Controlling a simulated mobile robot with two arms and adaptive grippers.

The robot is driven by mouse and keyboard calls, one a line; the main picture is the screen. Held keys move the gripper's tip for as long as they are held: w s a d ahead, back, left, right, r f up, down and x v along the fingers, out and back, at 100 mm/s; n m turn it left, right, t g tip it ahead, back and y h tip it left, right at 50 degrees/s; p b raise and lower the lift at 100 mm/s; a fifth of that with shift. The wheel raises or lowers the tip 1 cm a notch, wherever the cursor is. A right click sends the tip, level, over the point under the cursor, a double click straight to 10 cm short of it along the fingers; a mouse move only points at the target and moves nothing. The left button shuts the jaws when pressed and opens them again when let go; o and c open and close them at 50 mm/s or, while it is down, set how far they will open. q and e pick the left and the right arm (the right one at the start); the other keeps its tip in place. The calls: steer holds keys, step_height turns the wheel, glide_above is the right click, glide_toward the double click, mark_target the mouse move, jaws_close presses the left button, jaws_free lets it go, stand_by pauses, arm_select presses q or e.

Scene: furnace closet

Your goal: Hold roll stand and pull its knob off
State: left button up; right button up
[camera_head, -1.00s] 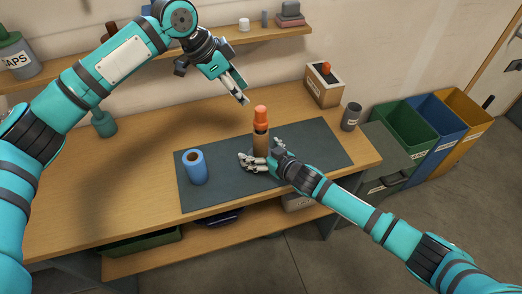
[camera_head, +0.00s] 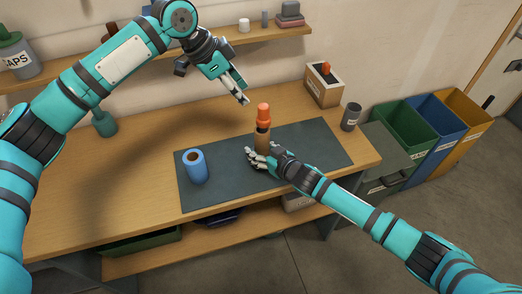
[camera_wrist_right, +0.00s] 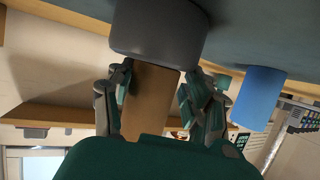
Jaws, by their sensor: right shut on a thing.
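The roll stand (camera_head: 262,136) is a brown upright post with an orange knob (camera_head: 263,114) on top. It stands on the dark mat. My right gripper (camera_head: 258,156) is low at the post, its fingers on both sides. In the right wrist view the fingers are shut on the brown post (camera_wrist_right: 150,97), close to the stand's grey round base (camera_wrist_right: 158,30). The knob is hidden there. My left gripper (camera_head: 242,98) is above and a little left of the knob, apart from it and empty. Its fingers are too small to tell open from shut.
A blue roll (camera_head: 195,168) stands at the left on the dark mat (camera_head: 225,190). Behind are a wooden box (camera_head: 323,88) with an orange-topped piece and a grey cup (camera_head: 351,117). A shelf (camera_head: 270,38) runs along the wall. Coloured bins (camera_head: 408,126) stand at the right.

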steer(key=o, duration=1.6)
steer(key=shift+d+f, duration=0.1)
steer(key=shift+f, duration=0.25)
steer(key=shift+d, duration=0.1)
